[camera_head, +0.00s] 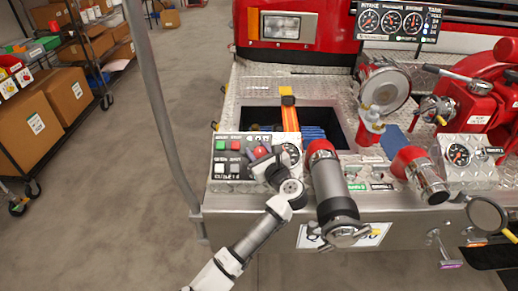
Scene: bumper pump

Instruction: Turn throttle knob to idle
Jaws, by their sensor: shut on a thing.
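The control panel (227,170) sits on the left part of the truck's diamond-plate bumper, with green, red, grey and white square buttons on its left. My gripper (264,155) comes from below, in front of the panel's middle, and is shut on a dark knob that it largely covers. I take this to be the throttle knob, but its pointer and label are hidden. A red round part (260,151) shows beside the fingers. A round gauge (290,154) is on the panel's right side.
A large grey pipe with a red collar (335,185) stands close right of my wrist. A grey vertical rail (160,110) rises at left. An open bumper well (330,121) lies behind the panel. Shelves with boxes (55,105) stand far left, with clear floor between.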

